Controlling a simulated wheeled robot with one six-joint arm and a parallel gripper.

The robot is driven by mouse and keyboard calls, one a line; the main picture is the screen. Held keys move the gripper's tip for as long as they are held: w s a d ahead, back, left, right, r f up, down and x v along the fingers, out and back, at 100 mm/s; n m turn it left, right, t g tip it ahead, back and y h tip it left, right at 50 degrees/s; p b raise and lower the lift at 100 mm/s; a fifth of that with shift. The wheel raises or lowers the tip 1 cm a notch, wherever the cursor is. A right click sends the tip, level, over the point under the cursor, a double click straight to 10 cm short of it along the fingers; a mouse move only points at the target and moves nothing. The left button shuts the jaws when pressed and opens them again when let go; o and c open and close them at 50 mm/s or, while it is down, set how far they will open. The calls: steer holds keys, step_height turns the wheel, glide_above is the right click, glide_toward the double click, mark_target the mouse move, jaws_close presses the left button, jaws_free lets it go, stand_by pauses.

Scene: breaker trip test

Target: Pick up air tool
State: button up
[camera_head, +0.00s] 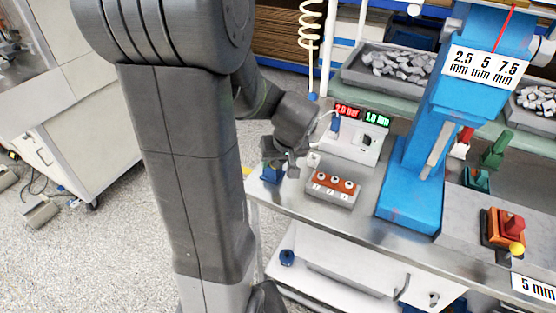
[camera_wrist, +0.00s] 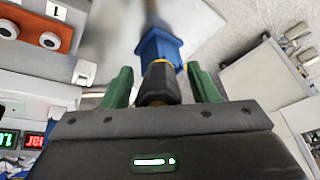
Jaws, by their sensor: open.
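In the wrist view, what looks like the air tool (camera_wrist: 158,84) is a dark cylinder with a yellow-orange band, standing at a blue holder (camera_wrist: 158,47). My gripper (camera_wrist: 159,70) is open, with one green finger on each side of the dark cylinder. Gaps show between the fingers and the cylinder. In the head view, the blue holder (camera_head: 272,173) is at the bench's left corner, with my wrist just above and beside it. The tool and fingertips are mostly hidden there by my wrist.
A display box (camera_head: 354,135) with red and green readouts and an orange block with several white buttons (camera_head: 332,188) stand right of my gripper. A blue press column (camera_head: 413,190) rises further right. A coiled cream hose (camera_head: 310,30) hangs behind. Left of the bench is open floor.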

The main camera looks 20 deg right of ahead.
jaws_close()
steer(key=shift+r, duration=0.15)
